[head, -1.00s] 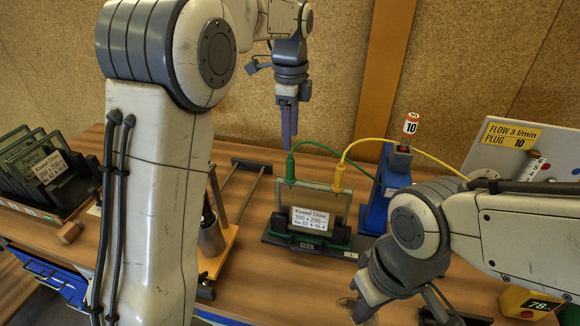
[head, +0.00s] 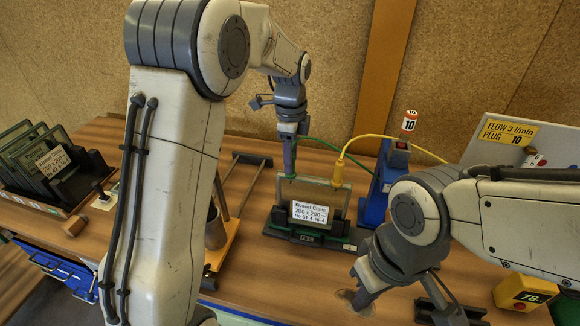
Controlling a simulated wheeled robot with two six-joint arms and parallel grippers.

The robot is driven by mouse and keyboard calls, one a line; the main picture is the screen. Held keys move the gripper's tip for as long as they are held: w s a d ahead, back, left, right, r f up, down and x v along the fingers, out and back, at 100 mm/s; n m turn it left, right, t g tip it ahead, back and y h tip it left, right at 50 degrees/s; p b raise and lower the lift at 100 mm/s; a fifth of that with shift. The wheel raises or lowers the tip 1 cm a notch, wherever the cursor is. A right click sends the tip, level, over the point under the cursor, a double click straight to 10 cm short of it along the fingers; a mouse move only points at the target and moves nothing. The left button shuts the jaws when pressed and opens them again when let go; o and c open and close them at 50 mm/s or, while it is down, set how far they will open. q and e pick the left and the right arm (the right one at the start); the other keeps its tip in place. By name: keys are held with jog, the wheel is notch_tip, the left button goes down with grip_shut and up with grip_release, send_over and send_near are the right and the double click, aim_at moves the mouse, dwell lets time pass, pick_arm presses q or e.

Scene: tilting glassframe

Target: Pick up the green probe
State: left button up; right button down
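The green probe (head: 289,177) stands at the top left corner of a framed glass pane (head: 330,191) labelled "Kiswell Clinic", held upright in a dark stand. A green cable (head: 331,148) runs from the probe to a blue device. My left gripper (head: 290,170) points down directly over the probe, its fingertips reaching its top and hiding most of it. Whether the fingers are closed on it cannot be told. A yellow probe (head: 338,172) stands at the pane's top right. My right gripper (head: 362,304) points down near the table front, clear of the pane; its opening is unclear.
A blue device (head: 384,185) with a red switch stands right of the pane. A rack of panes (head: 75,185) is at the left. A yellow display box (head: 522,293) is at the right. A metal cylinder (head: 216,228) stands near my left arm.

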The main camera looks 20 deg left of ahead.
pick_arm(q)
grip_shut()
jog(key=shift+r, duration=0.15)
jog(key=shift+r+b, duration=0.35)
jog(key=shift+r, duration=0.25)
notch_tip(320, 180, up, 3)
jog(key=shift+w+d+f+b, duration=0.1)
jog(key=shift+w+d+b, duration=0.05)
jog(key=shift+b, duration=0.25)
jog(key=w+d+r, duration=0.5)
jog(key=d+r, duration=0.1)
jog(key=d, duration=0.4)
jog(key=shift+r, duration=0.4)
jog(key=shift+d, duration=0.1)
